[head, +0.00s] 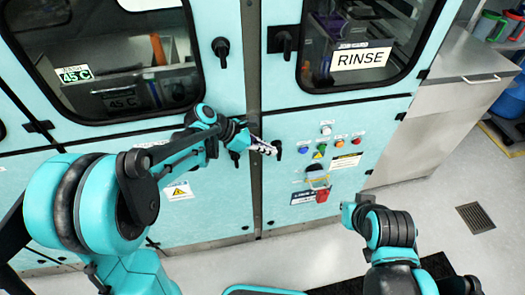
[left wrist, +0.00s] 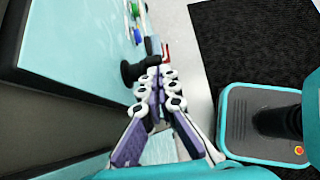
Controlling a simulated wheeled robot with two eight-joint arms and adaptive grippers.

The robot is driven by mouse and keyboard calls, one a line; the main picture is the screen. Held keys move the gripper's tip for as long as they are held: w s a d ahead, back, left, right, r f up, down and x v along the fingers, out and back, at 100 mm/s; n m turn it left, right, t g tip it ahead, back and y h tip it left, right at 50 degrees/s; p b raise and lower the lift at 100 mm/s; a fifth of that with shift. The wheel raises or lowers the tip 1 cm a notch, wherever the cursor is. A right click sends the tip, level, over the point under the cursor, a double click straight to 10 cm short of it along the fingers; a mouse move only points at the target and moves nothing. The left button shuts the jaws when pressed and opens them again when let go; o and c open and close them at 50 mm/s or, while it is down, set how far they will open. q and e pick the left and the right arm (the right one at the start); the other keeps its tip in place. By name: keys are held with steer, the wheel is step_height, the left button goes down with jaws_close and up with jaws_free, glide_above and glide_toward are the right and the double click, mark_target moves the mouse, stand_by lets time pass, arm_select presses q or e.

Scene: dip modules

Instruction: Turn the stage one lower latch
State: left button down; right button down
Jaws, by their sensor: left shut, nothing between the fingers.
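My left gripper (head: 263,147) is shut and empty in front of the lower part of the teal cabinet, at the seam between its two doors. One black lower latch (head: 234,156) shows left of the seam, just under my left wrist. Another black lower latch (head: 278,148) shows right of the seam, close to the fingertips. In the left wrist view, the shut fingers (left wrist: 160,75) lie beside a black latch knob (left wrist: 130,72); I cannot tell if they touch. My right arm shows at the lower right, but its fingers are not in view.
Black upper latches (head: 221,48) (head: 284,42) sit beside the two windows. The right door bears a RINSE sign (head: 361,58). Coloured buttons (head: 323,144) and a red lock (head: 321,195) are on the right lower panel. Grey floor is open at right, with a drain (head: 475,217).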

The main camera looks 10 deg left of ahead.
arm_select(q)
steer(key=shift+r, duration=0.1)
stand_by(0.3)
steer(key=shift+d+r+y+p, duration=0.15)
steer(key=shift+y+p, duration=0.15)
steer(key=shift+p, duration=0.2)
steer(key=shift+w+d+r+g+y+p, duration=0.15)
steer(key=shift+g+y+p, duration=0.15)
steer(key=shift+y+p, duration=0.35)
